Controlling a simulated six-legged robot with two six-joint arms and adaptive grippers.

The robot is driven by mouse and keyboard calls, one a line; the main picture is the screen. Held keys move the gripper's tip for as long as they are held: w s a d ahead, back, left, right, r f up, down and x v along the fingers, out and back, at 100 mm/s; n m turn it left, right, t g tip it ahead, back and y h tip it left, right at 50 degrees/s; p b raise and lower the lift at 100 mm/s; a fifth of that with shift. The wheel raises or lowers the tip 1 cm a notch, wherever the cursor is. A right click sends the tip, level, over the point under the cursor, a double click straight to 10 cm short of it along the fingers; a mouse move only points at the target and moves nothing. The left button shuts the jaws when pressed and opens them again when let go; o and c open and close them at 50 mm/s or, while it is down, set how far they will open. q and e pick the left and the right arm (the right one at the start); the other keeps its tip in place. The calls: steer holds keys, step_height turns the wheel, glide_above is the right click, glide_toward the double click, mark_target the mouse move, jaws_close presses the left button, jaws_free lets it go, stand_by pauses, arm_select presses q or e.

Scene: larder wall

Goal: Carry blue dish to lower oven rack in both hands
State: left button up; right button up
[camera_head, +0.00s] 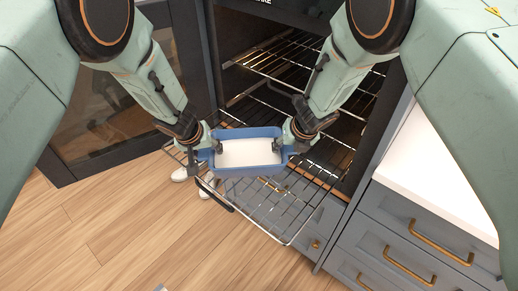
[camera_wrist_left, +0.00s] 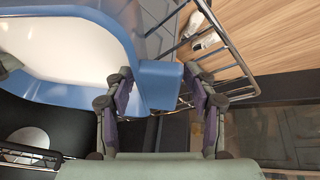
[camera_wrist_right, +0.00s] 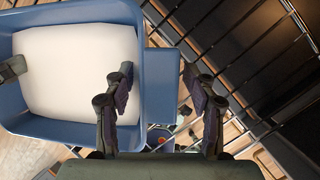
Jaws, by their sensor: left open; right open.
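The blue dish (camera_head: 250,171), with a white inside, is level at the pulled-out lower oven rack (camera_head: 283,222); whether its base touches the wires is hidden. My left gripper (camera_head: 214,146) is at the dish's left end. In the left wrist view its open fingers stand either side of the blue handle (camera_wrist_left: 160,85). My right gripper (camera_head: 286,143) is at the right end. In the right wrist view its open fingers stand either side of the other handle (camera_wrist_right: 162,88), with a gap to the finger on the right.
The oven cavity (camera_head: 335,135) is open behind the dish, with an upper rack (camera_head: 272,66) inside. A dark glass-fronted door (camera_head: 120,105) stands at left. Grey drawers with brass handles (camera_head: 440,243) and a white counter (camera_head: 430,170) are at right.

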arm_select(q)
steer(key=v, duration=1.2)
arm_select(e)
steer(key=v, duration=1.2)
arm_select(q)
steer(key=shift+s, duration=0.1)
